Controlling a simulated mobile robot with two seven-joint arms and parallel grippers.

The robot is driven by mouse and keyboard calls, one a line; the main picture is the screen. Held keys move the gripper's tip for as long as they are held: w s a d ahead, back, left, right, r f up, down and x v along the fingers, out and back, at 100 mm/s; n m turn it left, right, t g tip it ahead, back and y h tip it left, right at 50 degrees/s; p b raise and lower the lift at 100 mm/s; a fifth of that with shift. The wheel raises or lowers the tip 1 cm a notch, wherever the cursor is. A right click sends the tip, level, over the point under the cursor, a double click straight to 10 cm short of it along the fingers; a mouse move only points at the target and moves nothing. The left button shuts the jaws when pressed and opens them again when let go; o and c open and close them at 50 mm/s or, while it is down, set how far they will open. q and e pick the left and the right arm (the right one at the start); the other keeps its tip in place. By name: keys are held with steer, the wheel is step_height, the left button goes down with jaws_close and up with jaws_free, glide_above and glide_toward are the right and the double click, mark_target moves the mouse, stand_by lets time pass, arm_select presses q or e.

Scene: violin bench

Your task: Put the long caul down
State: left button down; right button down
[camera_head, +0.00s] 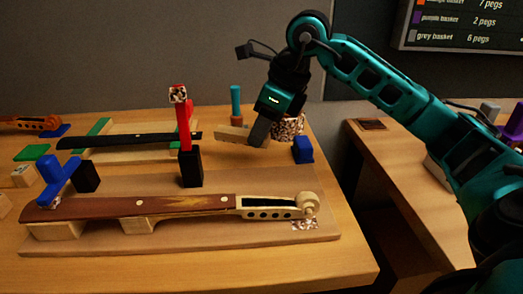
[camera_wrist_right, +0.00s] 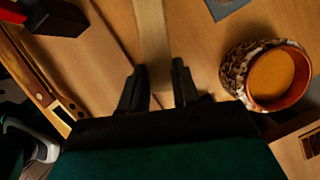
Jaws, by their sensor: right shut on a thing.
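My right gripper (camera_head: 258,136) is shut on the long caul (camera_head: 232,134), a pale straight wooden bar that sticks out to the left of the fingers. In the right wrist view the caul (camera_wrist_right: 152,40) runs from between the fingertips (camera_wrist_right: 160,85) up to the top edge. A dark line like a shadow lies apart from it on the wood, so the caul looks held above the bench. Its near end is hidden by the gripper. My left gripper is in neither view.
A violin neck (camera_head: 130,206) lies on a board (camera_head: 190,245) in front, with a red-and-black clamp (camera_head: 190,165) and a blue clamp (camera_head: 60,175). A black fingerboard (camera_head: 120,140) lies behind. A speckled pot (camera_wrist_right: 237,68) and blue block (camera_head: 303,150) stand right of the gripper.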

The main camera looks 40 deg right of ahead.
mark_target(262, 147)
steer(key=shift+f+b, duration=0.55)
steer(key=shift+f, duration=1.45)
steer(key=shift+f, duration=0.1)
steer(key=shift+f, duration=0.15)
steer(key=c, duration=1.1)
jaws_free()
steer(key=shift+r, duration=0.45)
steer(key=p+v, duration=0.2)
steer(key=v, duration=0.9)
steer(key=shift+r+p, duration=0.3)
steer(key=shift+p, duration=0.05)
